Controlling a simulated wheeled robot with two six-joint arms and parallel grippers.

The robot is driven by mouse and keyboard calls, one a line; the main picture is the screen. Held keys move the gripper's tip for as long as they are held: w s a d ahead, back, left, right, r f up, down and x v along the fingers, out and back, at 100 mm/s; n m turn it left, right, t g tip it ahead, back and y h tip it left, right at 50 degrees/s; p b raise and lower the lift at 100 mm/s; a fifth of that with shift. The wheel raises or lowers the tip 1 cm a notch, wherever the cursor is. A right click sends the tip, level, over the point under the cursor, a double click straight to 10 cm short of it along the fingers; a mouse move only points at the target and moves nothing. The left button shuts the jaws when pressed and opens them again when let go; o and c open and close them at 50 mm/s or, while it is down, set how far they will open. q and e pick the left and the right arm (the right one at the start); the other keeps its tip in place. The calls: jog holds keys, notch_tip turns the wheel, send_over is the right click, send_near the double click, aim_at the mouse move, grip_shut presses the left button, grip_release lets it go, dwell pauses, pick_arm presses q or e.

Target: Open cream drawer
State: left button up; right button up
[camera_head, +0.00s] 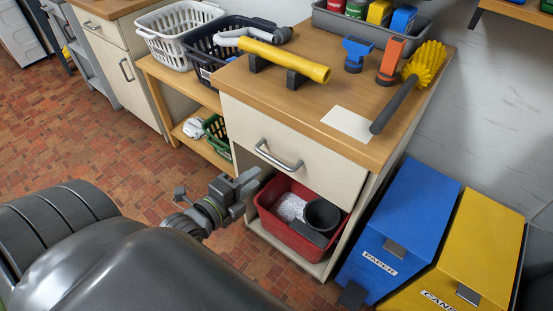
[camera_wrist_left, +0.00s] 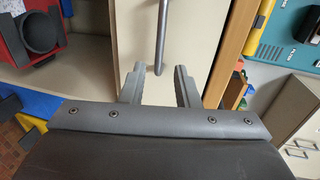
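The cream drawer (camera_head: 240,120) is in the wooden-topped cabinet in the head view, and its front looks flush with the cabinet. Its grey bar handle (camera_head: 278,157) runs across the middle of the front. My left gripper (camera_head: 252,181) is in front of the drawer, below and left of the handle, apart from it. In the left wrist view my left gripper (camera_wrist_left: 158,68) has its fingers spread with nothing held. The end of the handle (camera_wrist_left: 160,38) appears between the fingertips, against the cream drawer front (camera_wrist_left: 195,30). My right gripper is not in view.
A red tub (camera_head: 275,225) with items sits in the open space below the drawer. Blue (camera_head: 405,215) and yellow (camera_head: 470,250) bins stand right of the cabinet. The tiled floor in front is clear.

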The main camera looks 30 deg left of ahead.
aim_at(276, 160)
pick_arm(q)
jog(key=p+x, duration=0.1)
jog(key=x, duration=0.9)
jog(key=shift+s, duration=0.1)
grip_shut()
